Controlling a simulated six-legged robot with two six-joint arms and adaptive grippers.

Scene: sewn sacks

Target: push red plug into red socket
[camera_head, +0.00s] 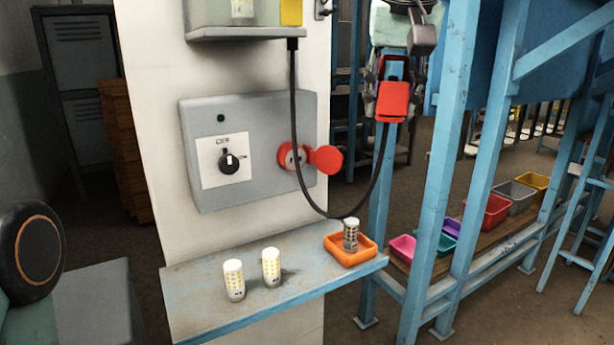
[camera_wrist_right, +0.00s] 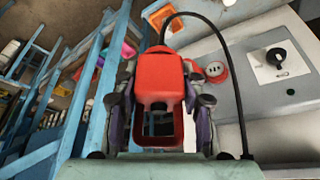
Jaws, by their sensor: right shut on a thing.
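The red plug (camera_head: 393,101) is in my right gripper (camera_head: 392,78), with the fingers shut on its sides. It hangs in the air right of the white pillar, and a black cable runs from it. In the right wrist view the plug (camera_wrist_right: 160,78) sits between the fingers (camera_wrist_right: 160,105). The red socket (camera_head: 290,156) is on the grey panel (camera_head: 250,112); its round red lid (camera_head: 326,160) stands open to the right. The plug is apart from the socket, up and to its right. In the wrist view the socket (camera_wrist_right: 215,71) is right of the plug. My left gripper is out of view.
A black rotary switch (camera_head: 229,162) is on the panel. The cable (camera_head: 294,110) loops down from a shelf above. Below, a ledge (camera_head: 205,315) holds two white-yellow cylinders and an orange tray (camera_head: 365,255) with a grey cylinder. Blue steel posts (camera_head: 480,150) stand at right.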

